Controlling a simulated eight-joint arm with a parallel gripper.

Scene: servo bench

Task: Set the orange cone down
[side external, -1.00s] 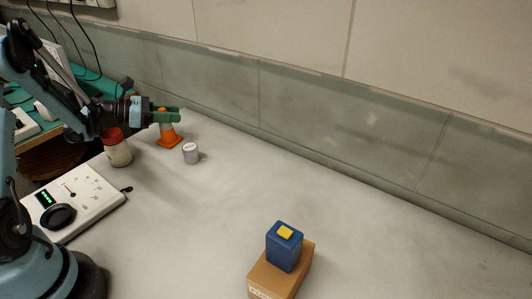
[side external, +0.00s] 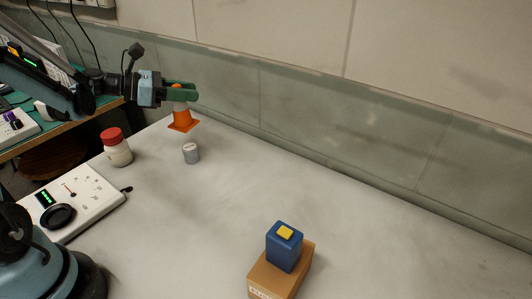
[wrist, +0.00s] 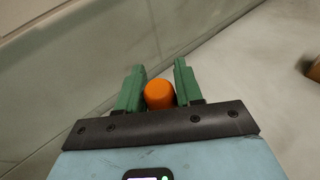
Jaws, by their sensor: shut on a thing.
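The orange cone (side external: 183,124) has a pale band and an orange base. It hangs upright in my gripper (side external: 181,91), lifted above the far left part of the grey bench, near the wall. The green fingers are shut on the cone's upper part. In the wrist view the cone's rounded orange top (wrist: 159,95) shows between the two fingers of my gripper (wrist: 158,83). The cone's base is hidden in that view.
A grey cylinder (side external: 191,153) stands below the cone. A red-lidded jar (side external: 117,149) and a white device with a black dial (side external: 75,200) are to the left. A blue block (side external: 284,250) sits on a cardboard box (side external: 302,265) at the front. The bench's middle and right are clear.

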